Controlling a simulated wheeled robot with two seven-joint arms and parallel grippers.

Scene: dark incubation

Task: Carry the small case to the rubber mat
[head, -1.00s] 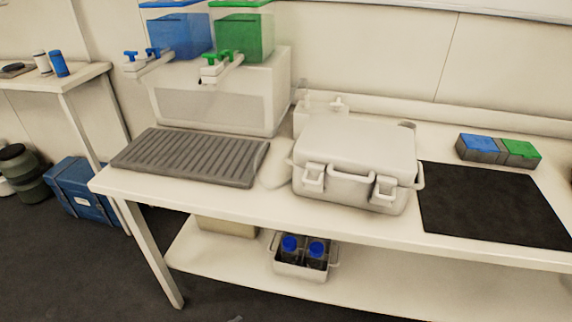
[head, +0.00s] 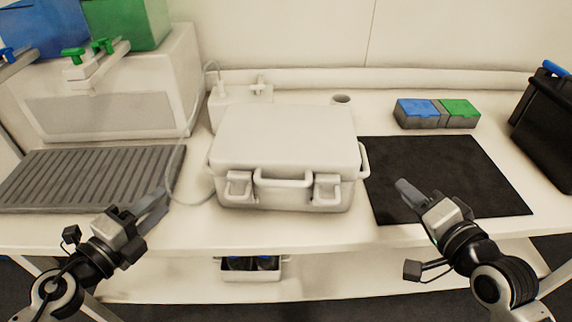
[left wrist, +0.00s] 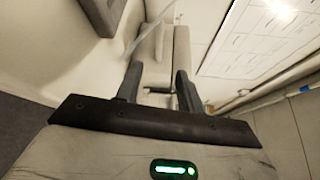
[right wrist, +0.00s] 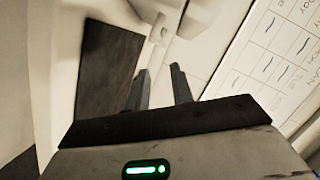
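The small case (head: 285,135) is white, closed and upright on the bench, with two front latches, a front handle and side handles. The black rubber mat (head: 455,165) lies flat just right of it and is bare; its dark surface also shows in the right wrist view (right wrist: 105,75). My left gripper (head: 155,203) is left of the case at the front of the bench, apart from it. Its fingers show apart and empty in the left wrist view (left wrist: 158,70). My right gripper (head: 404,190) hovers over the mat's front left part. Its fingers are apart and empty in the right wrist view (right wrist: 160,70).
A grey ribbed tray (head: 90,178) lies left of the case, with a thin tube beside it. Blue and green lidded boxes (head: 438,113) stand behind the mat. A black container (head: 548,130) stands at the right. A shelf below holds a white carrier (head: 252,271) with bottles.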

